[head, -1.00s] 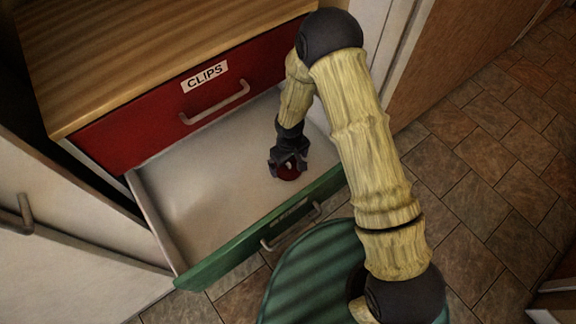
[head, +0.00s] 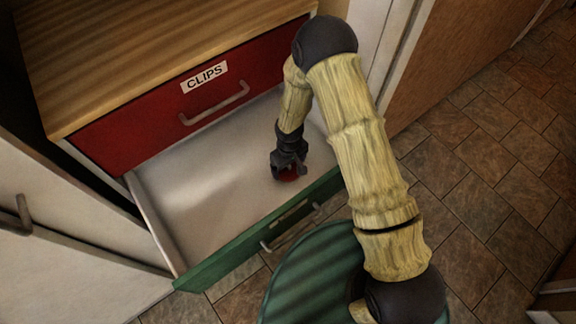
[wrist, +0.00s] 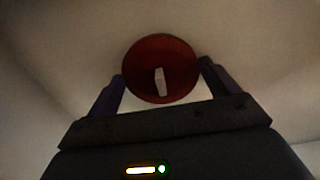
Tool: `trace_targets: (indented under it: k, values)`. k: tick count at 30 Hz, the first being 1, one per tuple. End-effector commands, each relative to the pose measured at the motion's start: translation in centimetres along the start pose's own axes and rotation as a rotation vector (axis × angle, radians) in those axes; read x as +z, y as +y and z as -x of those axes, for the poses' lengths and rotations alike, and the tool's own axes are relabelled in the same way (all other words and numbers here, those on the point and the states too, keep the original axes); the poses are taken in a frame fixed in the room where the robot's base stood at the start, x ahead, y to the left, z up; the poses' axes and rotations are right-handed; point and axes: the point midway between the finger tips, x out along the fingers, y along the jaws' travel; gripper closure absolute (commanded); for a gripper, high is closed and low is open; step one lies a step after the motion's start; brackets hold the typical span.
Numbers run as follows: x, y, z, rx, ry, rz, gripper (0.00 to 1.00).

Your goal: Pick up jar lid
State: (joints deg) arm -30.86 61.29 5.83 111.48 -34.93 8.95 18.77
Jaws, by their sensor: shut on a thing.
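The jar lid (wrist: 150,85) is a round, dark red disc with a small pale mark or knob near its middle. In the wrist view it sits between the two fingers of my gripper (wrist: 162,85). My gripper is shut on the lid, inside the open green-fronted drawer (head: 215,190). I cannot tell whether the lid touches the drawer floor.
The drawer's green front (head: 255,236) and side walls surround my gripper. A shut red drawer (head: 130,124) labelled CLIPS is above, under a wooden top (head: 150,45). The rest of the open drawer looks empty. Tiled floor (head: 480,170) lies to the right.

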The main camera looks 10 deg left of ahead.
Motion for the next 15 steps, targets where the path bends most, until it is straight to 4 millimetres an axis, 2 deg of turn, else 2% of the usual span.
trace_targets:
  k: [5,8,15]
  values:
    - [0.0,0.0,0.2,0.0,0.001,0.0,0.34]
    - [-0.1,0.0,1.1,0.001,0.002,-0.001,0.34]
    - [-0.1,0.1,5.4,0.001,0.004,-0.001,0.34]
